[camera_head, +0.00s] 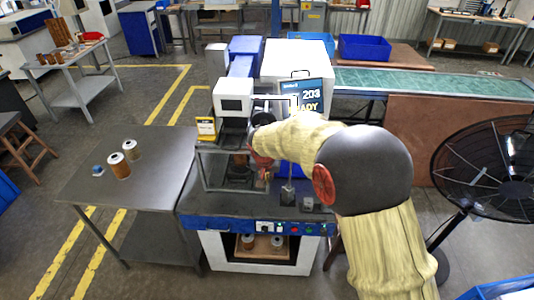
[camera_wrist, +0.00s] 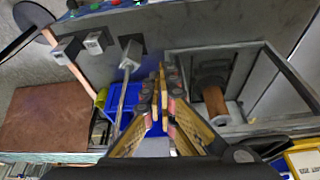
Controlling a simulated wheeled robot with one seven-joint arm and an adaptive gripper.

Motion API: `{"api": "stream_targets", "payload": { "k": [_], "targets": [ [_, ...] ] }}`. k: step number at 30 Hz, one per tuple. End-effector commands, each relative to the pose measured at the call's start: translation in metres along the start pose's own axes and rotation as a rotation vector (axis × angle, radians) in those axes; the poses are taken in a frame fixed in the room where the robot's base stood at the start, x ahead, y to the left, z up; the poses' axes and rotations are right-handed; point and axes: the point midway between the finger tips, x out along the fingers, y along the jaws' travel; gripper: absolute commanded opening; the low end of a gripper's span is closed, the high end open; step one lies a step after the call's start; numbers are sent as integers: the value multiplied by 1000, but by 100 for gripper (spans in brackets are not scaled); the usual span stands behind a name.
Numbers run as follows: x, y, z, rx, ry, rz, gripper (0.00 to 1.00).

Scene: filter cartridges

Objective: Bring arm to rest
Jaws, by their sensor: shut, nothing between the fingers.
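My arm (camera_head: 370,170) reaches from the lower right over the machine. My gripper (camera_head: 265,172) is at the machine's front opening, beside its framed chamber. In the wrist view my gripper (camera_wrist: 163,85) is shut, with its fingers together and nothing between them. A brown and white filter cartridge (camera_wrist: 215,103) stands inside the chamber, to the right of the fingers and apart from them. A lever (camera_wrist: 128,70) rises left of the fingers. The machine's screen (camera_head: 310,98) reads "203" and "ADY", partly covered by my arm.
A grey side table (camera_head: 150,185) at left holds two filter cartridges (camera_head: 118,165) and a small blue item (camera_head: 97,170). A black fan (camera_head: 490,170) stands at right. A green conveyor (camera_head: 430,82) and blue bins (camera_head: 363,47) lie behind. More cartridges (camera_head: 248,243) sit on the machine's lower shelf.

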Motion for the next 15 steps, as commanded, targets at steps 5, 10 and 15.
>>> {"api": "stream_targets", "payload": {
  "k": [5, 10, 15],
  "targets": [
    [0, 0, 0, -13, -1, 1, 0],
    [3, 7, 15, -120, -43, 20, 0],
    [-1, 31, 69, -240, -159, 44, 0]
  ]
}}
